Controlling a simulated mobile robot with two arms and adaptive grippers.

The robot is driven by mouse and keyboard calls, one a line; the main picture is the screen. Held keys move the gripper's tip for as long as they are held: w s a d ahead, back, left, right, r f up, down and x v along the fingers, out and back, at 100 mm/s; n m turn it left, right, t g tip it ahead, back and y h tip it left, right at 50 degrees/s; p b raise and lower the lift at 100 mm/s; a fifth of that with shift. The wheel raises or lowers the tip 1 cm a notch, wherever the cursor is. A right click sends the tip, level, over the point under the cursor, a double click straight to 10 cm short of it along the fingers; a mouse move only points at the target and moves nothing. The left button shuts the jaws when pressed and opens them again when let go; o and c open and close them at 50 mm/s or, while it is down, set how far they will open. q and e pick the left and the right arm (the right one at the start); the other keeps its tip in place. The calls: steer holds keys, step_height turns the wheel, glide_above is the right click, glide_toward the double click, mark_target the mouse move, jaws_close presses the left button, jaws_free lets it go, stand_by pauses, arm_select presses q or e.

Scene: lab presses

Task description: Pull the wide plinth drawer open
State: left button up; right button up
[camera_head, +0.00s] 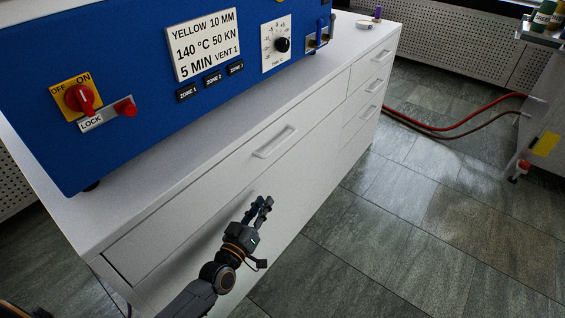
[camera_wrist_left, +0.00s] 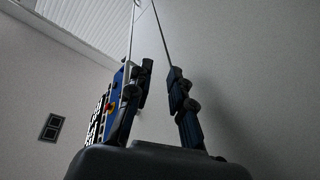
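The wide plinth drawer is the long white front (camera_head: 200,205) in the white plinth under the blue press. Its pale bar handle (camera_head: 274,142) shows near its upper edge, and the drawer looks closed. My left gripper (camera_head: 262,203) is in front of the plinth, below the handle in the head view and apart from it. In the left wrist view its two fingers (camera_wrist_left: 161,85) stand apart with nothing between them. The handle cannot be made out in that view. My right gripper is not in view.
The blue press (camera_head: 150,100) stands on the plinth top, with a red switch (camera_head: 79,98). Smaller drawers (camera_head: 372,85) are at the right. Red hoses (camera_head: 450,128) run over the tiled floor to other equipment. The floor (camera_head: 370,230) in front of the plinth is clear.

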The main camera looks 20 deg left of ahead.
mark_target(282, 142)
arm_select(q)
step_height(282, 142, up, 8)
steer(key=w+n+t+b, duration=0.1)
steer(key=n+t+b, duration=0.1)
steer(key=t+b, duration=0.1)
steer(key=b+x, duration=0.1)
steer(key=x, duration=1.1)
steer(key=shift+d+b, duration=0.1)
steer(key=shift+b, duration=0.2)
steer(key=shift+w+r, duration=0.2)
steer(key=shift+w, duration=0.5)
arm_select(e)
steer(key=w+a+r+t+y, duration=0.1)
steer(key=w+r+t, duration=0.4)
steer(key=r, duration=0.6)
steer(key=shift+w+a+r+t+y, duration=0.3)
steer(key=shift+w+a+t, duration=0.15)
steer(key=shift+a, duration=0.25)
arm_select(q)
steer(key=shift+c, duration=0.3)
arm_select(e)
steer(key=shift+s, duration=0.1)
arm_select(q)
jaws_close()
